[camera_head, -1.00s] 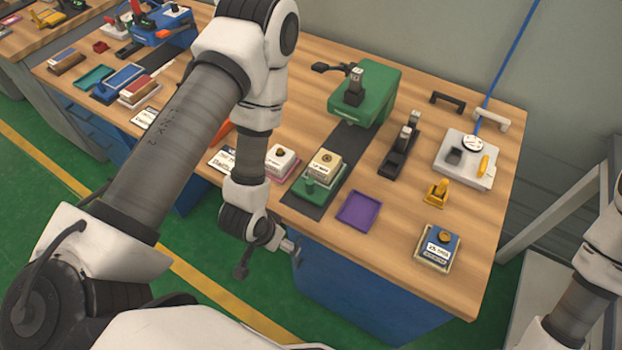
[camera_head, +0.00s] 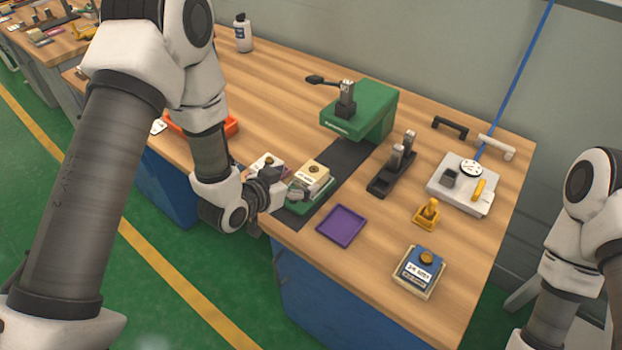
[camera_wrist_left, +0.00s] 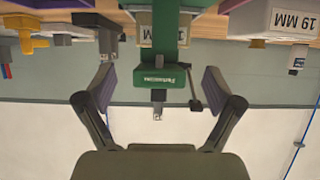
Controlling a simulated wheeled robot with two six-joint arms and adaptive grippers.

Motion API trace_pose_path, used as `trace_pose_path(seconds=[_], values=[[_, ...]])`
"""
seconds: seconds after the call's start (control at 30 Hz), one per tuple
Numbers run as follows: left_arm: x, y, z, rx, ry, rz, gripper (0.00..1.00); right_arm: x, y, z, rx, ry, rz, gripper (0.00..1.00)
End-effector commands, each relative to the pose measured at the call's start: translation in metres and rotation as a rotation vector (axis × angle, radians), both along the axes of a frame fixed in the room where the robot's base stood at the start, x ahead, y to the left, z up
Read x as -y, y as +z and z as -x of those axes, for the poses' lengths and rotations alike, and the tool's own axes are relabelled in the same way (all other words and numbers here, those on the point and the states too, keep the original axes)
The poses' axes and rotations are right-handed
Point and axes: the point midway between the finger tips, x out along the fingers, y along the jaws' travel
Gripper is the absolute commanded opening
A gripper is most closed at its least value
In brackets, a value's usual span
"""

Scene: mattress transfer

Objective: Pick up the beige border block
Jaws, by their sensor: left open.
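A block with a beige top, a round knob and a white label (camera_head: 313,175) sits on a green base (camera_head: 322,196) near the table's front edge. In the upside-down left wrist view it appears as a labelled block (camera_wrist_left: 165,32) at the top middle. My left gripper (camera_head: 292,192) is open and empty, close to the block's front left side; I cannot tell whether it touches. Its two fingers (camera_wrist_left: 158,88) show spread in the wrist view. Another block, blue on top with a beige border (camera_head: 418,271), stands at the table's front right. My right gripper is out of view.
A pink-edged white block (camera_head: 266,162) stands just left, partly hidden by my left gripper. A purple tray (camera_head: 341,226) lies to the right. A green press (camera_head: 362,112) stands behind, with a black stand (camera_head: 392,168) beside it. An orange tray (camera_head: 232,127) is at left.

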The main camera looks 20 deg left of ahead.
Motion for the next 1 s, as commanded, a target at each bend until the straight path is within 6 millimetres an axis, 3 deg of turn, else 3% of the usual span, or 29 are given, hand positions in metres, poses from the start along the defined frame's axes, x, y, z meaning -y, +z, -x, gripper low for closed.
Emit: trace_pose_path(seconds=[0.33, 0.6, 0.8, 1.0], values=[[0.017, -0.024, -0.046, -0.003, -0.001, -0.001, 0.92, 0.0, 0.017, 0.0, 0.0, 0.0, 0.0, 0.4], [0.019, -0.029, -0.052, -0.004, 0.0, -0.001, 0.92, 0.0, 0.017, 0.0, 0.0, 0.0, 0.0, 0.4], [0.018, -0.029, -0.052, -0.005, 0.001, 0.0, 0.25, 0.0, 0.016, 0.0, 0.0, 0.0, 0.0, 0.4], [0.018, -0.029, -0.052, -0.005, 0.001, 0.0, 0.19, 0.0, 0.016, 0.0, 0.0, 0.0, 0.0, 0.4]])
